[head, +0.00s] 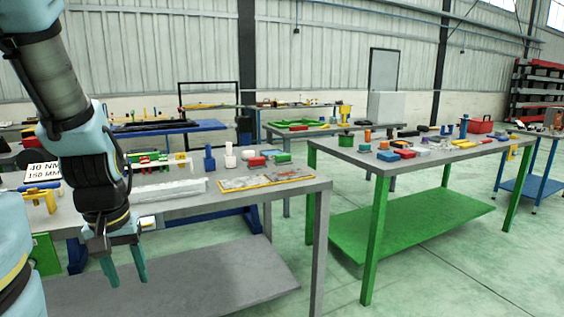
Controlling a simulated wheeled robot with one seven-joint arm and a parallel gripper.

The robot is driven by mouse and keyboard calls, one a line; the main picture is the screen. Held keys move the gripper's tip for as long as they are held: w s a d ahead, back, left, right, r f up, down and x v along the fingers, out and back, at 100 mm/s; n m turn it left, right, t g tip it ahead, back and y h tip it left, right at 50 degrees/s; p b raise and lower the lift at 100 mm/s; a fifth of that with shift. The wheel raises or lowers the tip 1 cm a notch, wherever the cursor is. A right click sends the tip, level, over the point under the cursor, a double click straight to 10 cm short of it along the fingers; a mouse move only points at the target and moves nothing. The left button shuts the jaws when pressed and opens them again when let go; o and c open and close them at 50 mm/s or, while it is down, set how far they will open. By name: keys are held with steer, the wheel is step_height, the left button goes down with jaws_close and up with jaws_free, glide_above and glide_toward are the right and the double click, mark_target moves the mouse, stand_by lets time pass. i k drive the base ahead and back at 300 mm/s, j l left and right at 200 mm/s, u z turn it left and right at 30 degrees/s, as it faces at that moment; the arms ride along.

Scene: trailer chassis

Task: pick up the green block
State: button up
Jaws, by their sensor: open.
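A small green block (283,158) lies near the back right of the nearest grey table (235,205), just right of a red block (257,162). My gripper (125,277) is at the lower left, pointing down with its two teal fingers apart and nothing seen between them. It appears in front of the table's front edge, well left of the green block and lower in the picture. The green block shows clear of my arm.
A printed sheet with a yellow edge (265,183) lies in front of the blocks. Left of them stand a blue piece (209,158) and a white piece (230,156). A second table with a green shelf (410,220) stands right.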

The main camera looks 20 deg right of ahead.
mark_target(282, 160)
steer(key=i+l+u, duration=0.25)
steer(key=l, duration=0.6)
steer(key=i+l+u, duration=0.25)
steer(key=l, duration=0.65)
steer(key=i+l+u, duration=0.2)
steer(key=l, duration=0.7)
steer(key=l+u, duration=0.25)
steer(key=l, duration=0.65)
steer(key=k, duration=0.05)
